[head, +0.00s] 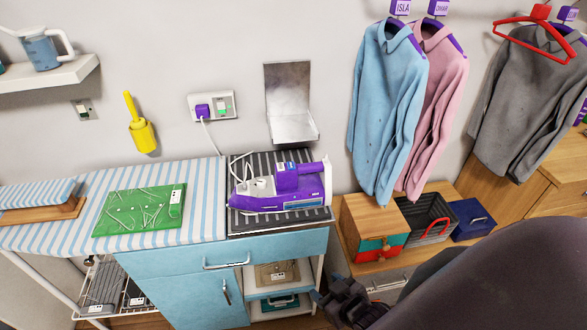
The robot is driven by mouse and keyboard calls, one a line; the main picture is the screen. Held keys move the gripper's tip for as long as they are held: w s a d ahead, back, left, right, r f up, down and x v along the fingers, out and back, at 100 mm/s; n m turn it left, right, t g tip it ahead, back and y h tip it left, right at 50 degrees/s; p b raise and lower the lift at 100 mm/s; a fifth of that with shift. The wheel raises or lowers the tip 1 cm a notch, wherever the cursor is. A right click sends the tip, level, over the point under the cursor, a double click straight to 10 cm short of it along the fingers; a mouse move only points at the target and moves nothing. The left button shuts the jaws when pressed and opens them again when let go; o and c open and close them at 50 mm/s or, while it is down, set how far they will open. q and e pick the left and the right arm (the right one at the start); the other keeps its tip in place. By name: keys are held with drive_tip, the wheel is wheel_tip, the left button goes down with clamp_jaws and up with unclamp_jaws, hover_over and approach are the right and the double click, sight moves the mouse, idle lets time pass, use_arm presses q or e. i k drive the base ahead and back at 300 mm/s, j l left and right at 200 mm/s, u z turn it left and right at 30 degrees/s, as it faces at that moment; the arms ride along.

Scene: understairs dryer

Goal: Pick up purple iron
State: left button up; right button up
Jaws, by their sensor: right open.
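The purple iron (301,186) lies on a dark striped rest (236,227) on top of the blue cabinet, at the right end of the ironing board. It has a purple and white body, and a white cord runs from it up to a wall socket (213,107). My right gripper (322,297) is low in the view, below and to the right of the iron and apart from it. It is open and dark, and its fingers are hard to make out. My right arm covers the lower right corner. My left gripper is not in view.
A striped ironing board (60,233) with a green packet (139,210) extends left. Blue (390,110) and pink shirts hang to the right, above a wooden box (372,228) and a dark basket (428,219).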

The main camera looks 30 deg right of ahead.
sight(288, 191)
drive_tip(key=z, duration=1)
